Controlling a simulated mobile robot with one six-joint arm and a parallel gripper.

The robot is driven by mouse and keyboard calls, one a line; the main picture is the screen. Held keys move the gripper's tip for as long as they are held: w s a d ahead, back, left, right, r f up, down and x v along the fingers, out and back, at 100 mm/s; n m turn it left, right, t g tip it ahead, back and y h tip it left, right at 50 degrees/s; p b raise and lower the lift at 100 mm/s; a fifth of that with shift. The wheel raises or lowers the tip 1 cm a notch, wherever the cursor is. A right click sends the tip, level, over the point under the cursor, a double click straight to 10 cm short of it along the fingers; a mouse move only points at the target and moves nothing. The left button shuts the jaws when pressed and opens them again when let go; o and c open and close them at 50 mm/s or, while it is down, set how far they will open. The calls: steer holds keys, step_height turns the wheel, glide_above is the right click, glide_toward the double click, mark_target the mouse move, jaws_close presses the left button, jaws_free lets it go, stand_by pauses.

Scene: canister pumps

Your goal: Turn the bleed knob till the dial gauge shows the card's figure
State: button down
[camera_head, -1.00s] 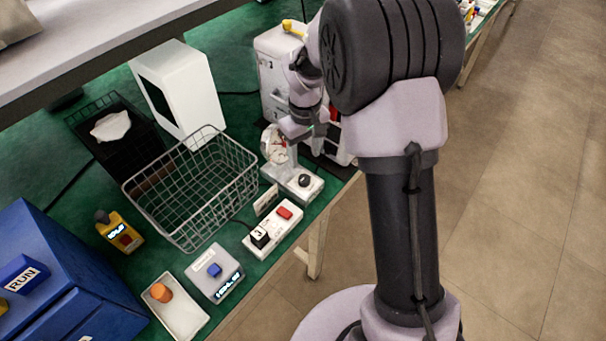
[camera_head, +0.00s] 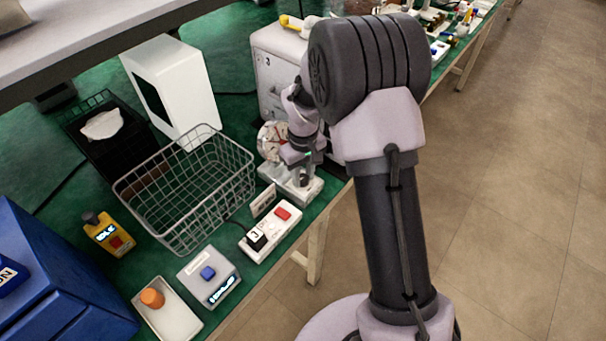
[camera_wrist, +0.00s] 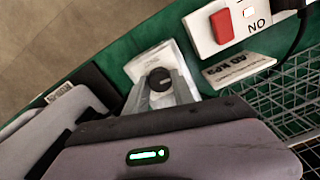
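The dark round bleed knob (camera_wrist: 160,80) sits on a pale block (camera_wrist: 150,62) at the table edge. In the wrist view my gripper (camera_wrist: 160,88) is open, with one grey finger on each side of the knob; I cannot tell whether they touch it. In the head view my gripper (camera_head: 302,178) points down over the block (camera_head: 290,184) and hides most of the knob. The dial gauge (camera_head: 268,137) stands behind it, partly covered by my wrist, its reading too small to tell. A small card (camera_head: 263,201) stands beside the block; its print (camera_wrist: 238,70) appears upside down and unclear.
A wire basket (camera_head: 185,190) stands left of the block. A power strip with a red switch (camera_head: 270,232) lies in front. A grey box with a blue button (camera_head: 208,276) and a white tray (camera_head: 168,316) are nearer. A white pump cabinet (camera_head: 275,65) stands behind.

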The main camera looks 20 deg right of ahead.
mark_target(303, 178)
steer(key=shift+m, duration=1.2)
steer(key=c, duration=1.1)
jaws_free()
steer(key=shift+o, duration=0.2)
step_height(303, 178, up, 17)
steer(key=p, duration=0.7)
steer(key=shift+r, duration=0.2)
